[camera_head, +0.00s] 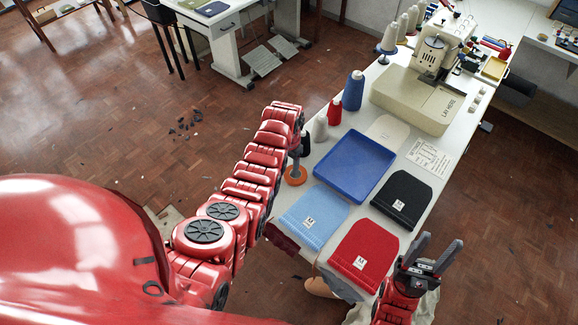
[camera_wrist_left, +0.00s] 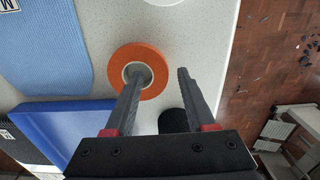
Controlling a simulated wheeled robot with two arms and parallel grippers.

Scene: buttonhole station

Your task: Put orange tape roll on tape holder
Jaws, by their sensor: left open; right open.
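The orange tape roll (camera_head: 295,181) lies flat on the left edge of the white table, beside the light blue pocket piece. It also shows in the left wrist view (camera_wrist_left: 124,88). My left gripper (camera_wrist_left: 161,74) is open above the roll. One finger overlaps the roll's hole and the other is just outside its right rim. I cannot tell whether the first finger is inside the hole. In the head view the left gripper (camera_head: 295,160) is partly hidden by my arm. My right gripper (camera_head: 432,254) is open and empty at the near right. I cannot make out the tape holder.
A blue tray (camera_head: 355,165) lies beside light blue (camera_head: 313,218), red (camera_head: 366,254) and black (camera_head: 401,198) pocket pieces. Thread cones, one red (camera_head: 335,112) and one blue (camera_head: 354,91), stand behind. A white round thing (camera_wrist_left: 165,1) is cut off in the wrist view.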

